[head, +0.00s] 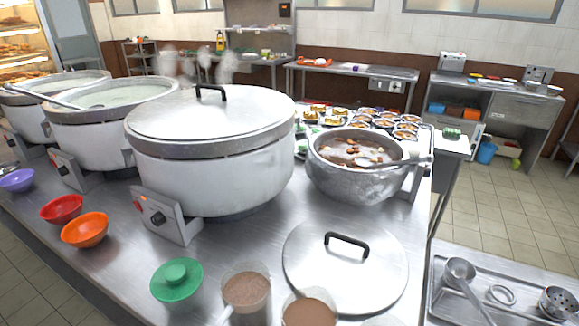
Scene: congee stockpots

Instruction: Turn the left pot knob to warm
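Three white stockpots stand in a row on the steel counter, each with a control box at its front. The leftmost pot (30,118) is cut off by the left edge, and its control box (14,146) shows only partly; I cannot make out its knob setting. The middle pot (95,130) is open with pale congee and a ladle, and its control box (68,171) carries a small dark knob. The nearest pot (215,165) has its lid on; its dark knob (157,218) sits beside a red light. My gripper is not in view.
Bowls in purple (17,180), red (61,209) and orange (85,230) stand along the front edge near the control boxes. A soup pot (350,180) stands right.

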